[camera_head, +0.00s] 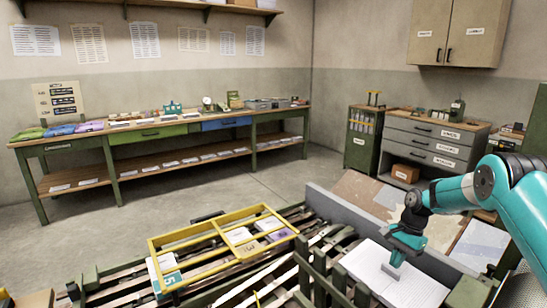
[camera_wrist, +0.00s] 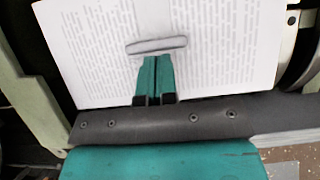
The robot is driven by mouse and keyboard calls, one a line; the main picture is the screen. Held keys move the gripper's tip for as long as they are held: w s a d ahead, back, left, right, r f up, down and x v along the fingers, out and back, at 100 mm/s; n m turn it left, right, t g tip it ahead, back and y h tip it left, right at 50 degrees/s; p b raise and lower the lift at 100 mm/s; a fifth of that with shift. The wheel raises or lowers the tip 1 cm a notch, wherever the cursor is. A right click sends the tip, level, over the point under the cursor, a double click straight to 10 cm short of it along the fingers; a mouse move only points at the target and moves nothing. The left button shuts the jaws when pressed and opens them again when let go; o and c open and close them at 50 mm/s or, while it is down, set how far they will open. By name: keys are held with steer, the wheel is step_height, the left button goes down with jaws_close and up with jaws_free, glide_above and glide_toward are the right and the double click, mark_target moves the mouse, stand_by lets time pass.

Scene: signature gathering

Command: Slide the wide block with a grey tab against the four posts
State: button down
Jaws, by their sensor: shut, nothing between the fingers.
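The wide block is a flat white slab with printed lines (camera_head: 412,288); it fills the upper part of the wrist view (camera_wrist: 225,60). Its grey tab (camera_wrist: 157,45) stands near the middle of the slab and shows in the head view (camera_head: 391,271). My gripper (camera_head: 398,260) is shut and empty, low over the slab. In the wrist view its teal fingertips (camera_wrist: 156,60) are right beside the tab; I cannot tell whether they touch it. Green upright posts (camera_head: 319,262) stand just left of the block in the head view, with a gap hard to judge.
A yellow divided frame (camera_head: 165,239) holding several blocks lies over dark slats to the left. A grey wall (camera_head: 348,222) runs along the block's far side. A long green workbench (camera_head: 190,130) and a grey drawer cabinet (camera_head: 432,140) stand farther back, with open floor between.

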steer(key=shift+x, duration=1)
steer(key=shift+w+d+r, duration=0.1)
steer(key=shift+w+d, duration=0.1)
steer(key=shift+d, duration=0.25)
steer(key=shift+w+d, duration=0.15)
steer(key=shift+d, duration=0.1)
steer(key=r+p, duration=0.4)
steer(key=r, duration=0.1)
steer(key=a+r+p, duration=0.1)
steer(key=r+p, duration=0.1)
steer(key=shift+s+r+p, duration=0.25)
steer(key=shift+p, duration=0.05)
